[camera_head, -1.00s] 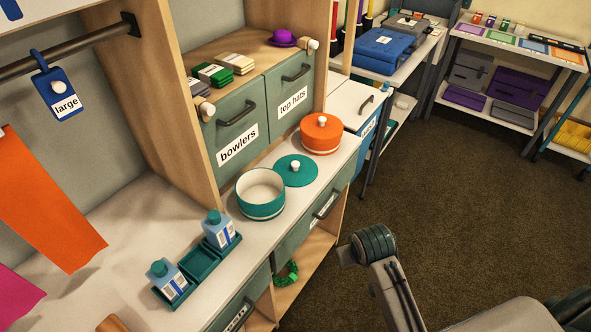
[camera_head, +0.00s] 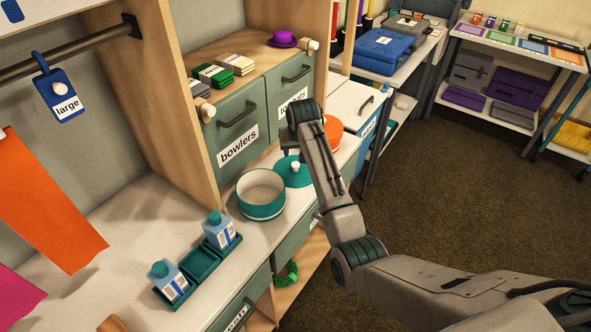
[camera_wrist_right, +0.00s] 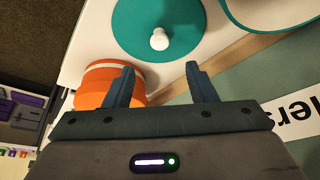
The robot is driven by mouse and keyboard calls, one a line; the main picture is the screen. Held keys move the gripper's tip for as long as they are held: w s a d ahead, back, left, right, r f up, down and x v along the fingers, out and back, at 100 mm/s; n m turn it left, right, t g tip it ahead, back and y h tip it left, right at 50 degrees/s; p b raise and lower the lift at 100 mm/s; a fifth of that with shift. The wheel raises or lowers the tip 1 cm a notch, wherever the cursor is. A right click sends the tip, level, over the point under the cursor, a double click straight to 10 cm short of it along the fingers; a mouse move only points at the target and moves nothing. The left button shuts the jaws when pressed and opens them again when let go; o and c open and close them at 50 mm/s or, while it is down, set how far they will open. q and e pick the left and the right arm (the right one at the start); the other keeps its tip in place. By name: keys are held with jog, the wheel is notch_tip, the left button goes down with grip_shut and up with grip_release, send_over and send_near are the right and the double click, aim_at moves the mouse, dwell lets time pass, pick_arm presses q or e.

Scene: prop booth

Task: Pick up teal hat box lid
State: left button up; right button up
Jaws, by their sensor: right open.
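The teal hat box lid (camera_head: 291,172) lies flat on the white counter with its white knob up, beside the open teal hat box (camera_head: 261,196). In the right wrist view the lid (camera_wrist_right: 182,23) is at the top, with its knob just beyond the fingertips. My right gripper (camera_head: 290,152) hangs above the lid, and my arm covers part of the lid's right side. In the right wrist view its two fingers (camera_wrist_right: 157,72) are apart with nothing between them. My left gripper is not in view.
An orange round box (camera_head: 332,130) stands just behind the lid, partly hidden by my arm, and lies close to one finger in the right wrist view. Drawer fronts (camera_head: 237,125) rise behind the counter. A teal tray (camera_head: 200,264) with bottles is at the front left.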

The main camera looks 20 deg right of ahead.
aim_at(296, 164)
jog(key=x, duration=0.3)
jog(key=shift+f, duration=0.2)
jog(key=shift+w+f+p, duration=0.15)
jog(key=shift+f+p, duration=0.3)
jog(key=shift+p+x, duration=0.6)
jog(key=shift+x, duration=1.7)
jog(key=shift+c, duration=0.2)
jog(key=c, duration=1)
